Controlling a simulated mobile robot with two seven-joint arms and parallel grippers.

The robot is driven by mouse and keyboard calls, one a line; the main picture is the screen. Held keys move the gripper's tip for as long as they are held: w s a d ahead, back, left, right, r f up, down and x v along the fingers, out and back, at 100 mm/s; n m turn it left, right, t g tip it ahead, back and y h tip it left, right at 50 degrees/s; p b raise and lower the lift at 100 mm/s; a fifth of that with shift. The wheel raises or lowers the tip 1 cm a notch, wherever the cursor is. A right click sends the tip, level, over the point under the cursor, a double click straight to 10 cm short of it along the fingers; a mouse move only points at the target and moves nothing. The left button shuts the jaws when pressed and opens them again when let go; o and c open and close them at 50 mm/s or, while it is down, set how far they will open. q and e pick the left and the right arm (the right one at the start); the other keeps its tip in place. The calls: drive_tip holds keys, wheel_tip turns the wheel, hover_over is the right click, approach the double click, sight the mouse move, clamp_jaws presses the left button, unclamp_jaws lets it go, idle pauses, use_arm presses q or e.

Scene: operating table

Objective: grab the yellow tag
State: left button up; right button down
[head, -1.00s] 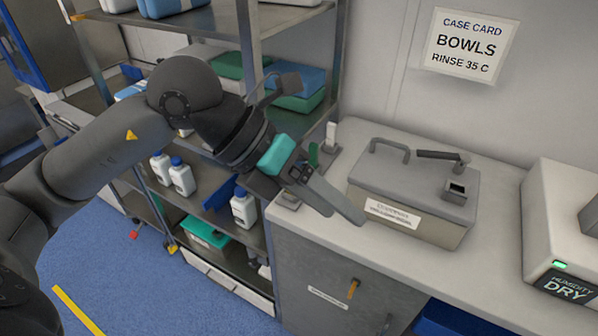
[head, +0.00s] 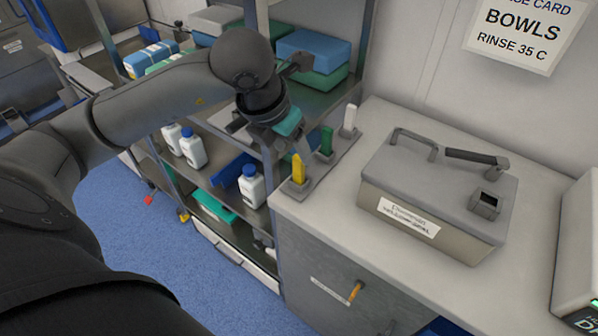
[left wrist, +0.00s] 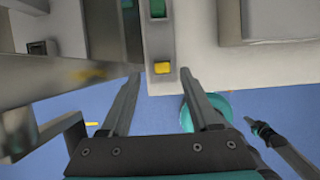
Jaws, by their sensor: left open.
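The yellow tag (head: 298,170) stands upright in a grey holder (head: 300,191) at the left front corner of the counter. A green tag (head: 326,141) and a white tag (head: 349,120) stand behind it in the same row. My left gripper (head: 303,152) is open just above and beside the yellow tag, its fingers pointing down. In the left wrist view, the yellow tag (left wrist: 162,69) shows in the gap between the two open fingers (left wrist: 158,76), close to their tips. I see no contact with it.
A grey lidded metal box (head: 435,200) stands on the counter (head: 330,225) to the right. A shelf rack with white bottles (head: 251,186) and blue and green packs (head: 314,53) stands left and behind.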

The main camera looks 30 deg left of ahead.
sight(296, 160)
use_arm(q)
drive_tip(key=shift+s+x, duration=0.2)
drive_tip(key=shift+x, duration=2.75)
drive_tip(key=shift+d, duration=0.15)
clamp_jaws()
